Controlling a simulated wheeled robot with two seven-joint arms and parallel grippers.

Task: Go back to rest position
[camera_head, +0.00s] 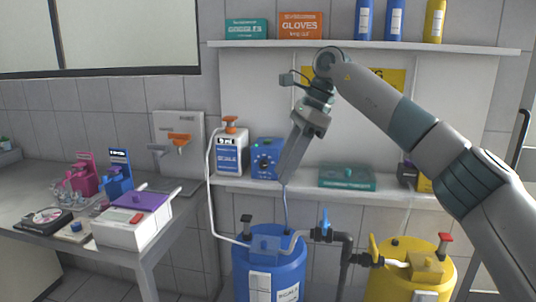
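My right arm reaches in from the right edge and bends at the upper middle. My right gripper (286,175) points down and left, in front of the wall rack near the blue pump box (266,158). Its fingers show nearly edge-on as one long grey shape, so I cannot tell if they are apart. I see no object in it. It overlaps the right edge of the pump box in the picture; I cannot tell whether they touch. My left gripper and arm are not in view.
A blue barrel (268,272) and a yellow barrel (408,285) with pipes stand below the lower shelf (300,188). The upper shelf (450,48) holds boxes and bottles. A grey table (30,205) at left carries a white machine with a purple lid (135,215).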

